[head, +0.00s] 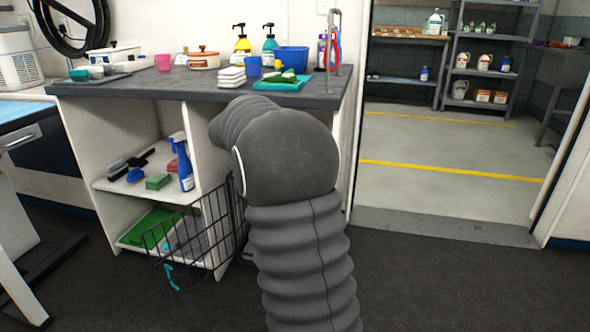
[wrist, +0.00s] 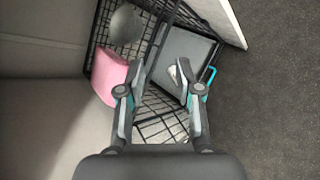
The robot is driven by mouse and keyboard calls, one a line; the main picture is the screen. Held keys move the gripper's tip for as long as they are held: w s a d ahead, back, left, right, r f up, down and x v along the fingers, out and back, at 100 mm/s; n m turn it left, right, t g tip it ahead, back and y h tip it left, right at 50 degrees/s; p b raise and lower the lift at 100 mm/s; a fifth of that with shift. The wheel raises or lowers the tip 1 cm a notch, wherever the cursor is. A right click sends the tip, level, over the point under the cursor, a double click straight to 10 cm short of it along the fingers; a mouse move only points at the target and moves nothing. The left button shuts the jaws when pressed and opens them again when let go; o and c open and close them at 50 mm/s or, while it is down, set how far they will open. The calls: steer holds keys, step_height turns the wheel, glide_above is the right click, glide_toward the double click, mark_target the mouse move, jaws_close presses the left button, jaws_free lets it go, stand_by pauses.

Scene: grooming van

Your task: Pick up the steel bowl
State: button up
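In the wrist view, a rounded grey thing (wrist: 126,24) lies at the far left end of the black wire basket (wrist: 96,48). It may be the steel bowl, but I cannot tell for sure. My gripper (wrist: 160,68) is open over the basket, with nothing seen held between its fingers. The rounded grey thing is beyond and left of the fingertips. In the head view my arm hides the gripper, and I make out no steel bowl.
A pink thing (wrist: 108,82) is beside my left finger. A grey flat-sided thing (wrist: 186,48) and a teal piece (wrist: 209,74) are on the right. In the head view the basket (head: 217,225) stands before the white shelf unit (head: 108,205). Dark floor is free at right.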

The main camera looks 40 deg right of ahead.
steer(key=w+d+f+n+h, duration=0.1)
steer(key=w+d+f, duration=0.3)
steer(key=d, duration=0.4)
steer(key=w+d+f+n+h+b, duration=0.1)
steer(key=w+d+f+n, duration=0.1)
steer(key=w+d+f, duration=0.2)
steer(key=w+d+f+n+h, duration=0.1)
steer(key=w+d+f+n, duration=0.1)
steer(key=w+d+f, duration=0.2)
steer(key=shift+s+d+r+b+x, duration=0.1)
steer(key=shift+s+b+x, duration=0.1)
steer(key=shift+x, duration=1.35)
steer(key=shift+s+d+r+b+x, duration=0.1)
steer(key=shift+s+x, duration=0.05)
steer(key=shift+x, duration=1.4)
steer(key=shift+s+d+r+b+x, duration=0.1)
steer(key=shift+s+x, duration=0.1)
steer(key=shift+x, duration=1.35)
steer(key=shift+a, duration=0.1)
jaws_close()
